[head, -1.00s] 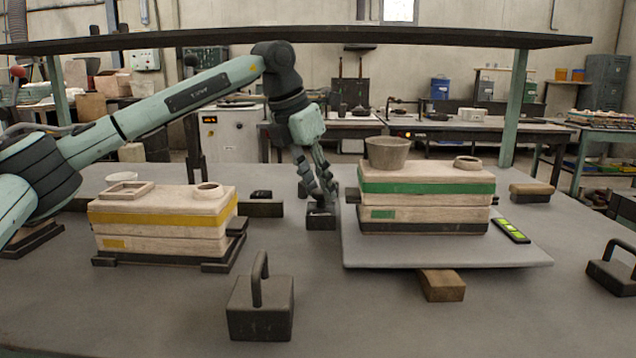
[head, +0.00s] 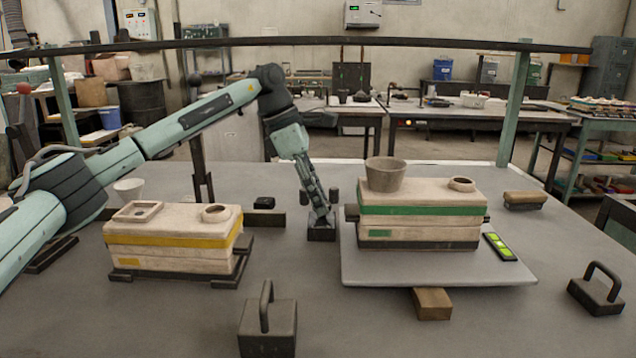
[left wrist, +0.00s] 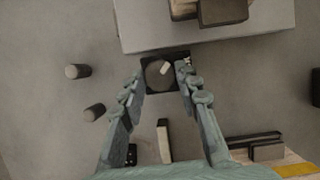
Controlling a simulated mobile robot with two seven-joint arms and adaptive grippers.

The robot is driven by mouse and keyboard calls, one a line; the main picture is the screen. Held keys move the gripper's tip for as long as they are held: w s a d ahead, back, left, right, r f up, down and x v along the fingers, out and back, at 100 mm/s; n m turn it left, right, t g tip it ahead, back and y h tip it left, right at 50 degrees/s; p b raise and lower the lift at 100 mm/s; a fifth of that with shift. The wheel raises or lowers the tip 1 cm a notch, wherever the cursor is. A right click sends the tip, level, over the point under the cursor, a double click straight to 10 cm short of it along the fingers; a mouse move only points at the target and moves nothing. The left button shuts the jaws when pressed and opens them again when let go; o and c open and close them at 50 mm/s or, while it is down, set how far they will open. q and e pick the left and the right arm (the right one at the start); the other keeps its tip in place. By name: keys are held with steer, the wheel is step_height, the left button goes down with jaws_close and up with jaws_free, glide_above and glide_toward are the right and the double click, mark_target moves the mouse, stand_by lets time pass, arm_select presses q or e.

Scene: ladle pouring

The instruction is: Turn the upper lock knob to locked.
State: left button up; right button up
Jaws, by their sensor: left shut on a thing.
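The lock knob (left wrist: 158,74) is a dark round knob with a pale mark, on a black square base. In the left wrist view its mark slants toward the upper right. In the head view the black base (head: 321,234) stands on the table just left of the grey board, and the knob is mostly hidden by my fingers. My left gripper (head: 321,212) reaches down onto it, shut on the knob. In the left wrist view my left gripper (left wrist: 163,88) has a finger on each side of it. My right gripper is not in view.
The tilted grey board (head: 370,272) carries a green-banded mould (head: 420,205) with a bowl (head: 385,174). A yellow-banded mould (head: 172,235) stands left. Two short dark posts (left wrist: 77,71) (left wrist: 94,112) stand close to the knob. Handled weights (head: 267,325) (head: 598,291) sit in front and right.

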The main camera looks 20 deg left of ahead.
arm_select(q)
steer(key=m+g, duration=0.1)
steer(key=m, duration=0.2)
steer(key=shift+w+p, duration=0.1)
steer(key=shift+p, duration=0.3)
steer(key=shift+w+m+g, duration=0.1)
steer(key=shift+m+g, duration=0.3)
steer(key=shift+m, duration=0.5)
steer(key=m, duration=0.2)
steer(key=m+g, duration=0.1)
steer(key=m, duration=0.1)
steer(key=shift+w+m+g+y, duration=0.15)
steer(key=shift+m+g+y, duration=0.15)
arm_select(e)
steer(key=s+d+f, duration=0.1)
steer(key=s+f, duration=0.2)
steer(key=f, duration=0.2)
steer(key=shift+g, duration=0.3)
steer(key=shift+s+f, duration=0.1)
arm_select(q)
steer(key=o, duration=1.1)
steer(key=shift+o, duration=0.2)
steer(key=shift+r, duration=0.1)
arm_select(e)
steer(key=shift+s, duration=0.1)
arm_select(q)
steer(key=v, duration=0.7)
